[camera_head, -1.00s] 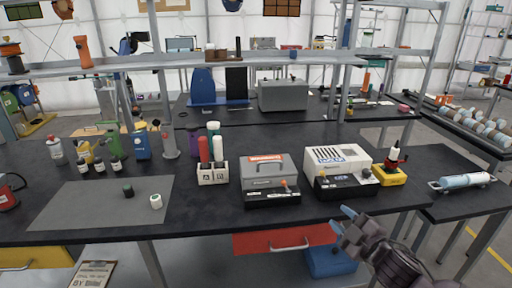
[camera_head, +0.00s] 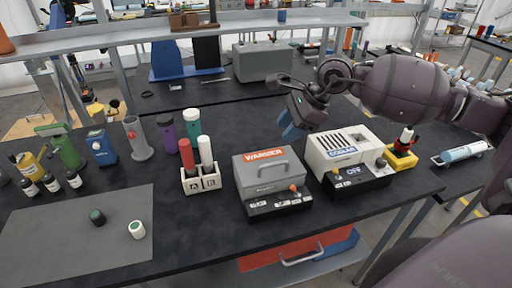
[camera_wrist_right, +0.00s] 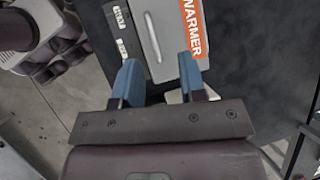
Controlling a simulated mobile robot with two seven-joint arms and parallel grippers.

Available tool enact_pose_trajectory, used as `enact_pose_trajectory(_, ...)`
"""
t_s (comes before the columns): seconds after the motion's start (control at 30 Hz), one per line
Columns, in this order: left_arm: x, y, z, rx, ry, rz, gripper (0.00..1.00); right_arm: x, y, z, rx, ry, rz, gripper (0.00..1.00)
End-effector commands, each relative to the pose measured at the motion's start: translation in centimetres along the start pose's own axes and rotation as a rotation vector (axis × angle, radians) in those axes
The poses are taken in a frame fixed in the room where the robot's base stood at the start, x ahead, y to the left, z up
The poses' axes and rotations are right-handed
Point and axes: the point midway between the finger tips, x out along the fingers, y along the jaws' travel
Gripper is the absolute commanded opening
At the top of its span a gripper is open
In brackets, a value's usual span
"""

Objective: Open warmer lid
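The warmer (camera_head: 270,188) is a grey box with an orange "WARMER" label on its lid (camera_head: 262,164), a handle on the lid and a dark control front. The lid looks closed. In the right wrist view, the lid's handle (camera_wrist_right: 153,38) and orange label show just past the fingertips. My right gripper (camera_head: 291,131) has blue fingers and is above and behind the warmer's right side, apart from it. In the right wrist view the gripper (camera_wrist_right: 158,62) is open, with nothing held between its fingers. My left gripper is not in view.
A white vented box (camera_head: 340,150) with a blue label stands close to the warmer's right. A holder (camera_head: 202,182) with red and white tubes stands to its left. A grey mat (camera_head: 75,245) carries two small jars. Dark bench (camera_head: 200,230) is clear in front of the holder.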

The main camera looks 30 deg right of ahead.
Motion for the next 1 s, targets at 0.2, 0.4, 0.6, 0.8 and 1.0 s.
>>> enact_pose_trajectory(0.2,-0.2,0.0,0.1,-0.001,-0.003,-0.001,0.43,0.0,0.6,-1.6,-0.096,0.095,0.042,0.38)
enact_pose_trajectory(0.4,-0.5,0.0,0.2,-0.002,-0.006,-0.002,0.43,1.9,0.7,-1.6,-0.1,0.089,0.044,0.38)
enact_pose_trajectory(0.6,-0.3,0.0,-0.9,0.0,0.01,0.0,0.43,5.2,0.8,-1.8,-0.099,0.087,0.043,0.38)
enact_pose_trajectory(0.8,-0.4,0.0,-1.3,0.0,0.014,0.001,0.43,8.4,0.9,-2.1,-0.097,0.088,0.043,0.38)
enact_pose_trajectory(1.0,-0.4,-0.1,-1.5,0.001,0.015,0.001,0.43,10.2,1.0,-2.4,-0.097,0.088,0.042,0.38)
